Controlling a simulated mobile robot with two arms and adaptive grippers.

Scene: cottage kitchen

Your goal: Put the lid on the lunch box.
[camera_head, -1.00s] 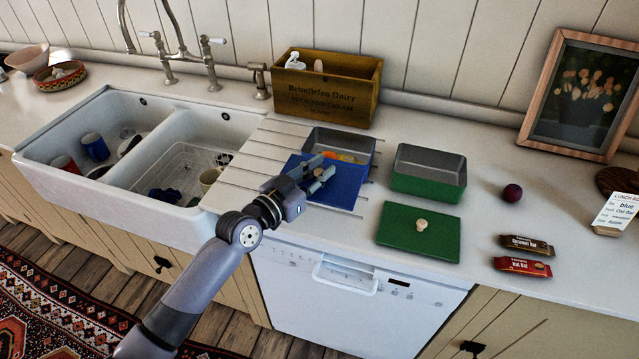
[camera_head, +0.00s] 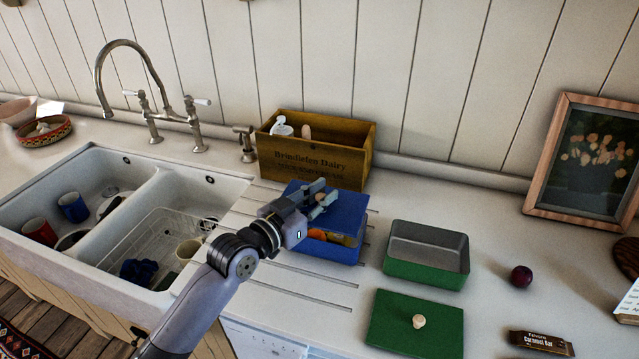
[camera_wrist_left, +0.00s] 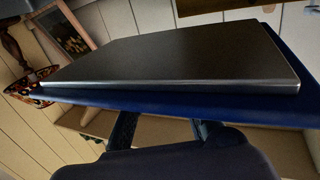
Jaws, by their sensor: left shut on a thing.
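My left gripper (camera_head: 322,193) is shut on the knob of the blue lid (camera_head: 347,212). It holds the lid over the blue lunch box (camera_head: 332,254), which stands on the grooved drainboard. The lid hides the back of the box. Orange and yellow food (camera_head: 320,235) shows in the gap between the lid's front edge and the box's front wall. The left wrist view shows the lid's dark grey underside (camera_wrist_left: 170,60) and its blue rim (camera_wrist_left: 180,103). My right gripper is not in view.
A green box (camera_head: 425,272), open and empty, stands to the right, with its green lid (camera_head: 385,325) in front. A wooden crate (camera_head: 312,168) stands close behind the blue box. The sink (camera_head: 105,235) is to the left. A plum (camera_head: 521,276) and a caramel bar (camera_head: 541,343) lie further right.

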